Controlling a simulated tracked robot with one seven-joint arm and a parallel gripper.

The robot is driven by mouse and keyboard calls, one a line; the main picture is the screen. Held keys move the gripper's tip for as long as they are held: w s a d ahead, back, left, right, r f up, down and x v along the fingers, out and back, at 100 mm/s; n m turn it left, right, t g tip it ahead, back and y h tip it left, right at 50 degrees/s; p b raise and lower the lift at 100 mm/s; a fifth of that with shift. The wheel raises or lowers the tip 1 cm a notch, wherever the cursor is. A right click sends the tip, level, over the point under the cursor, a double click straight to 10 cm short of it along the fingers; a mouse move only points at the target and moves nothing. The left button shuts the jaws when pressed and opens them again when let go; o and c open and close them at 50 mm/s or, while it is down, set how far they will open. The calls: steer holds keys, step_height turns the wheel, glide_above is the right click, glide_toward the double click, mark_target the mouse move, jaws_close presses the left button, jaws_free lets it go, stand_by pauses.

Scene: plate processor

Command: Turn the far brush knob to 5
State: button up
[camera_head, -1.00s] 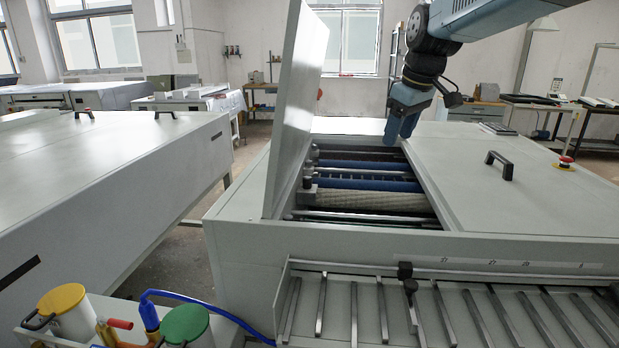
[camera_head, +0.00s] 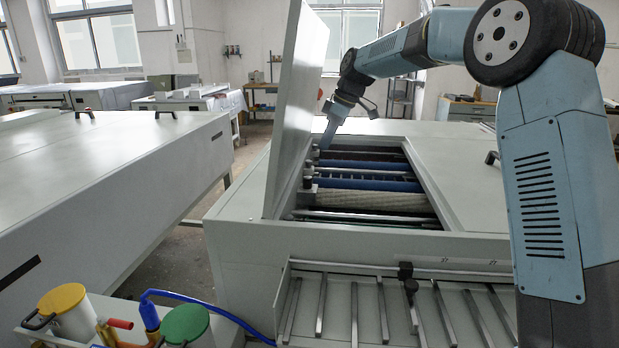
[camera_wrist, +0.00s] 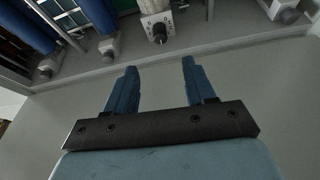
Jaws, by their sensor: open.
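My gripper (camera_head: 326,143) is at the far left corner of the processor's opening, beside the raised lid, pointing down. In the wrist view my gripper (camera_wrist: 160,66) has its two blue fingers spread apart with nothing between them. A dark knob (camera_wrist: 158,36) on a pale block with markings lies just beyond the fingertips, roughly in line with the gap and apart from them. I cannot read its setting. In the head view, small knob blocks (camera_head: 308,183) line the left side of the opening; I cannot tell which is the far brush knob, and the gripper partly covers the far corner.
Blue rollers (camera_head: 367,184) and a pale roller (camera_head: 374,200) lie in the opening. The raised lid (camera_head: 298,108) stands close on the left. Another block (camera_wrist: 288,12) is at the wrist view's upper right. A flat cover (camera_head: 450,180) lies right of the opening.

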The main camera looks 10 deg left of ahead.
mark_target(309, 178)
steer(key=x, duration=1.4)
steer(key=shift+w+a+r, duration=0.1)
steer(key=shift+c, duration=0.4)
jaws_close()
steer(key=shift+m+t, duration=0.5)
steer(key=shift+m, duration=0.6)
steer(key=shift+o, duration=0.4)
jaws_free()
steer(key=v, duration=1.3)
steer(key=shift+r, duration=0.35)
